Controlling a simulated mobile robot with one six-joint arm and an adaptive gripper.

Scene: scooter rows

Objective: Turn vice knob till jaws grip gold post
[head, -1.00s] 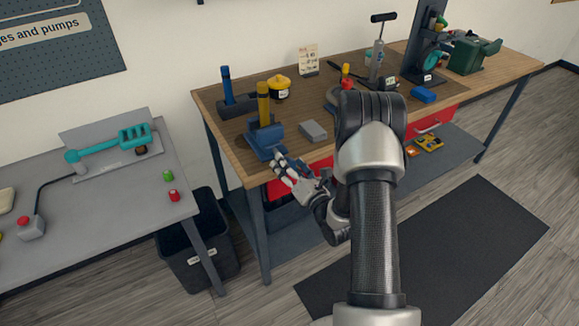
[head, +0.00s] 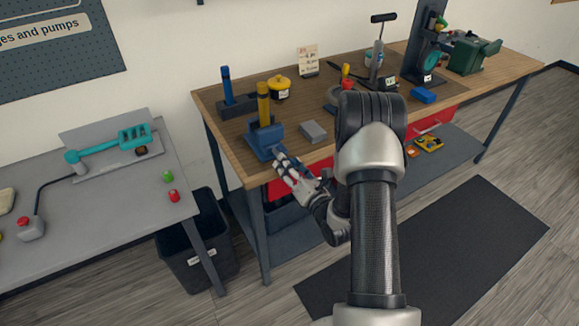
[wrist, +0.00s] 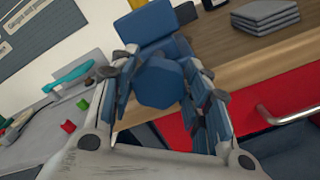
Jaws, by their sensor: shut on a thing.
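The blue vice (head: 264,140) sits at the front left edge of the wooden bench. The gold post (head: 264,104) stands upright at the vice; whether the jaws touch it I cannot tell from here. My gripper (head: 284,160) is at the front of the vice in the head view. In the wrist view, my gripper (wrist: 160,90) has its fingers on both sides of the blue faceted vice knob (wrist: 159,82) and is shut on it.
A dark holder with a blue post (head: 227,88) and a yellow-lidded pot (head: 279,87) stand behind. A red drawer with a metal handle (wrist: 290,113) is below the bench top, right of my gripper.

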